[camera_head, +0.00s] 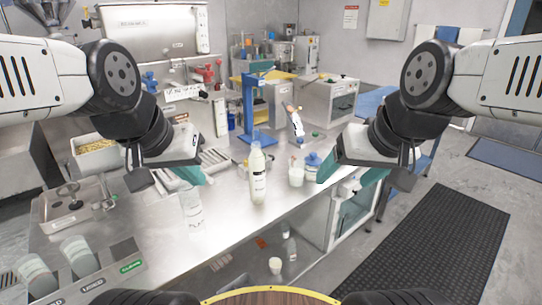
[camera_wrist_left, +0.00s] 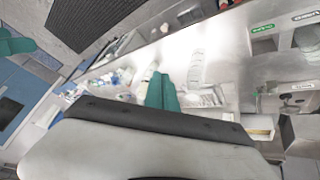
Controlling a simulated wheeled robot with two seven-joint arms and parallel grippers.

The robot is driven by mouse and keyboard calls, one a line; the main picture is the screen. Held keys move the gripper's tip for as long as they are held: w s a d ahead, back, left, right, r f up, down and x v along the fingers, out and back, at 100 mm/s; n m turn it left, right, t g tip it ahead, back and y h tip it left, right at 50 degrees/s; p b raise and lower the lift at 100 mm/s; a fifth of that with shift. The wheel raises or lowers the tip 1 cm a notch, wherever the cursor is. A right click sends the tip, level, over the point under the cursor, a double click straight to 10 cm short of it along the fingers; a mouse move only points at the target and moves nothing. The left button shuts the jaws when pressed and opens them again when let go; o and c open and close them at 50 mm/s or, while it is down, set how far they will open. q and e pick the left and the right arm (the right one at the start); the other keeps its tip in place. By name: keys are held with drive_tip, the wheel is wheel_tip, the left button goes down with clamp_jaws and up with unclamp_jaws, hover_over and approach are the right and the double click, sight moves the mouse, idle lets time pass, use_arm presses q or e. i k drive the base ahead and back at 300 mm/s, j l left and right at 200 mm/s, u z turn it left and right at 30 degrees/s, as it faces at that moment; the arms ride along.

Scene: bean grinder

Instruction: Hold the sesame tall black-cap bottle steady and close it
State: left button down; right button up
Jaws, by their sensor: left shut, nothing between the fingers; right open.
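A tall whitish bottle with a dark-marked label (camera_head: 258,180) stands upright near the middle of the steel table. I cannot make out a black cap on it, nor read its label. A clearer bottle (camera_head: 193,212) stands to its left, nearer to me; it also shows in the left wrist view (camera_wrist_left: 196,68). My left gripper (camera_head: 190,174) is shut and empty, left of the tall bottle and apart from it. Its teal fingers show in the left wrist view (camera_wrist_left: 161,92). My right gripper (camera_head: 350,172) is open and empty, to the right of the tall bottle.
A white cup (camera_head: 296,176) and a blue-lidded jar (camera_head: 312,163) stand right of the bottle. A blue stand (camera_head: 250,110) is behind it. Two containers (camera_head: 80,256) sit at the front left. The table's front right edge drops to the floor; steel between the bottles is clear.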

sight(256, 168)
drive_tip(key=i+l+z, duration=0.1)
drive_tip(key=i+z, duration=0.55)
drive_tip(key=i, duration=0.25)
